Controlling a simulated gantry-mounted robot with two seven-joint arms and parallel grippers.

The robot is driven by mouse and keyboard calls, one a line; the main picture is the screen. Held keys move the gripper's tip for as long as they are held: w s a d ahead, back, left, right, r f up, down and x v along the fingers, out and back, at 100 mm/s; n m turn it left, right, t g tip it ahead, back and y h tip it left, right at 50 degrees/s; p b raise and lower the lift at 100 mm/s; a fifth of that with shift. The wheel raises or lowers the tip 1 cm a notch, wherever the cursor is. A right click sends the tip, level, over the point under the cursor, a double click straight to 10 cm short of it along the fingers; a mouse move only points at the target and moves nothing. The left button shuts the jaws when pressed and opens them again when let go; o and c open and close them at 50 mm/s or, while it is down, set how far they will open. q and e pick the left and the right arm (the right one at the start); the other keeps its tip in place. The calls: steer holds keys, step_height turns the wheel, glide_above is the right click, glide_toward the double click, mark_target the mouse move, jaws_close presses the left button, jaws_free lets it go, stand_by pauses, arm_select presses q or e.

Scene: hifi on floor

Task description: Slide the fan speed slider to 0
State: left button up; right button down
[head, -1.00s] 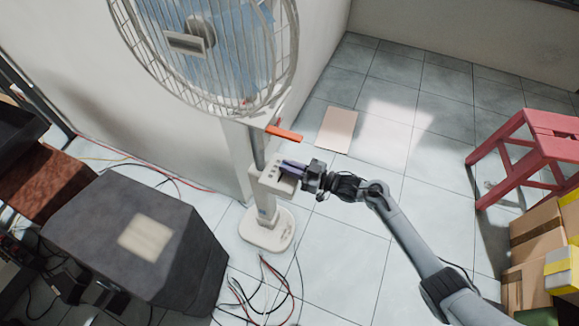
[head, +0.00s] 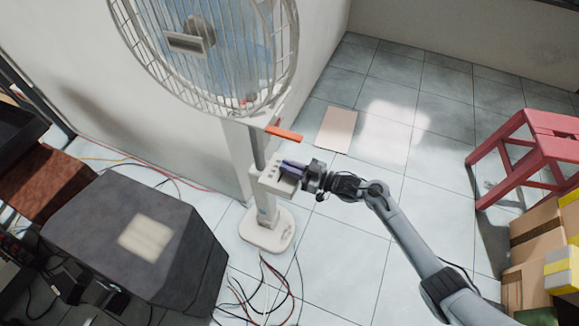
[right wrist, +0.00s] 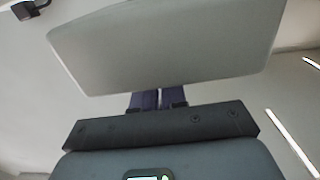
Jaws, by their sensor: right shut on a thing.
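My left gripper is not in view.
A dark grey box (head: 130,235) stands left of the fan, with loose cables (head: 265,290) on the floor between. A red stool (head: 530,150) and cardboard boxes (head: 540,235) are at the right. An orange piece (head: 284,134) sticks out above the gripper.

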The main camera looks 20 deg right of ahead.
mark_target(286, 183)
steer(key=s+a+p, duration=0.3)
steer(key=shift+r+p, duration=0.25)
steer(key=shift+p, duration=0.15)
steer(key=shift+a+f, duration=0.15)
steer(key=shift+a, duration=0.05)
steer(key=shift+w+d, duration=0.1)
steer(key=shift+d, duration=0.05)
steer(key=c, duration=1.5)
jaws_free()
steer(key=shift+c, duration=0.2)
steer(key=o, duration=0.4)
steer(key=shift+s+a, duration=0.2)
steer(key=shift+w+d, duration=0.1)
steer(key=shift+s+d, duration=0.25)
steer(key=shift+d, duration=0.15)
steer(key=p+v, duration=0.4)
steer(key=v, duration=0.6)
steer(key=shift+s+a, duration=0.1)
steer(key=shift+a, duration=0.1)
